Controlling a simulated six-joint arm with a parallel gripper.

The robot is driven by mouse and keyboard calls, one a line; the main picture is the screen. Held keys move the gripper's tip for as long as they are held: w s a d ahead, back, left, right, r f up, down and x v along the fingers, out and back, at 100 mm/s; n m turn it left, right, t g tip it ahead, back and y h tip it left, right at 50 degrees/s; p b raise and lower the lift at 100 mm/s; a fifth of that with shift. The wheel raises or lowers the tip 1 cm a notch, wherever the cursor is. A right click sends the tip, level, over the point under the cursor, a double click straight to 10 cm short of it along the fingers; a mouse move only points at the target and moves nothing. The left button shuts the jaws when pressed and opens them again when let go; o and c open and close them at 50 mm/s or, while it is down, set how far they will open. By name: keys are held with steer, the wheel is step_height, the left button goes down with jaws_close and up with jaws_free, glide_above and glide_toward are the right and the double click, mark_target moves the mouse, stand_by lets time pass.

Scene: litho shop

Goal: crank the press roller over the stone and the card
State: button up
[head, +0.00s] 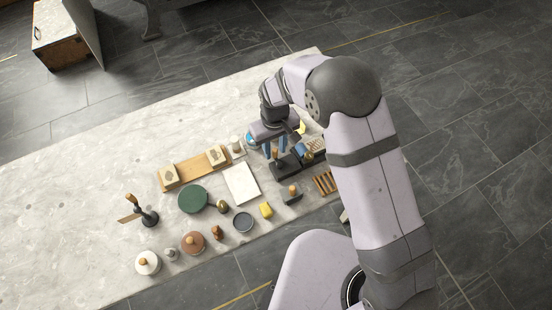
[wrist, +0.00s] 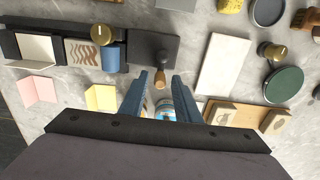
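The press (head: 288,163) is a dark bed near the table's right end; in the wrist view it (wrist: 140,50) fills the upper left. Its blue roller (wrist: 111,57) lies across the bed. Left of the roller is the stone (wrist: 84,53) with a brown wavy pattern, and further left a white card (wrist: 36,47). The crank's wooden handle (wrist: 160,77) stands on the right part of the press. My gripper (wrist: 160,80) is open, its two blue fingers on either side of the handle, with gaps showing. In the head view my gripper (head: 275,147) is over the press, partly hidden by my arm.
A white sheet (head: 241,184), green disc (head: 193,199), wooden rack (head: 182,175) with small blocks, yellow sponge (head: 266,210) and dark dish (head: 243,222) lie left of the press. Folded pink (wrist: 38,90) and yellow (wrist: 101,97) cards stand close to it. The table's far left is clear.

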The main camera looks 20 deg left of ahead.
steer(key=shift+f, duration=0.6)
steer(key=c, duration=0.7)
